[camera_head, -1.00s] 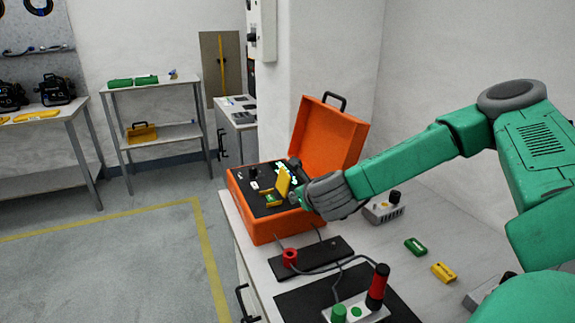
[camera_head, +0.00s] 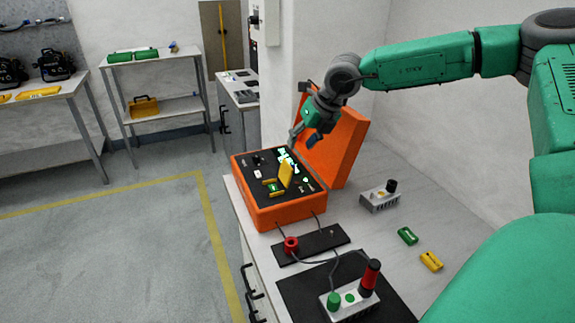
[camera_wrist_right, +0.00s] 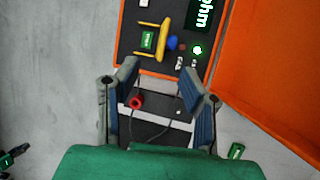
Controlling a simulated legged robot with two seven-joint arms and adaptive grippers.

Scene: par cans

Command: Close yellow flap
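The yellow flap (camera_head: 286,174) stands upright on the black panel of the orange case. In the right wrist view the flap (camera_wrist_right: 164,39) is seen nearly edge-on, beside a green block (camera_wrist_right: 148,41) in a yellow frame. The green block also shows in the head view (camera_head: 274,188), left of the flap. My right gripper (camera_head: 297,134) is above the back of the panel, in front of the open lid, apart from the flap. In the right wrist view its two fingers (camera_wrist_right: 160,72) are spread with nothing between them. My left gripper is not in view.
The orange case (camera_head: 280,213) sits on a bench with its lid (camera_head: 340,148) raised behind my gripper. A lit display (camera_wrist_right: 203,14) is on the panel. A control box with a red-and-black post (camera_head: 368,280), cables and small green and yellow blocks lie in front and right.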

